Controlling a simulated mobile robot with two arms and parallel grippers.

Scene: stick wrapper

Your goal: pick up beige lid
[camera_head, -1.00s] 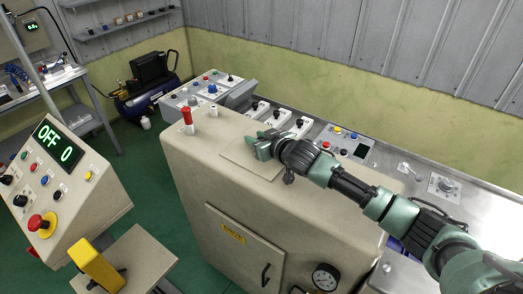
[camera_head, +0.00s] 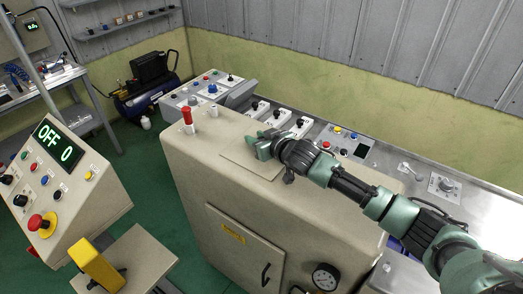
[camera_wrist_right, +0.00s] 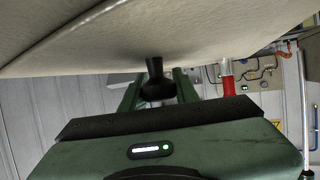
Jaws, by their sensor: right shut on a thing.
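The beige lid (camera_head: 236,152) is a flat square plate on top of the large beige machine cabinet. In the right wrist view, a wide beige surface spans the top, with a short black knob (camera_wrist_right: 155,68) on it. My right gripper (camera_head: 261,147) is over the lid, its arm coming in from the right. The green fingers (camera_wrist_right: 157,88) are shut on the black knob, one on each side. The lid looks flat, and I cannot tell whether it is raised at all. My left gripper is not in view.
The beige cabinet (camera_head: 190,165) carries a red-topped lamp (camera_head: 187,117) at its back left corner. A control panel reading "OFF 0" (camera_head: 59,140) stands at the left. Behind runs a metal bench (camera_head: 395,160) with switch boxes.

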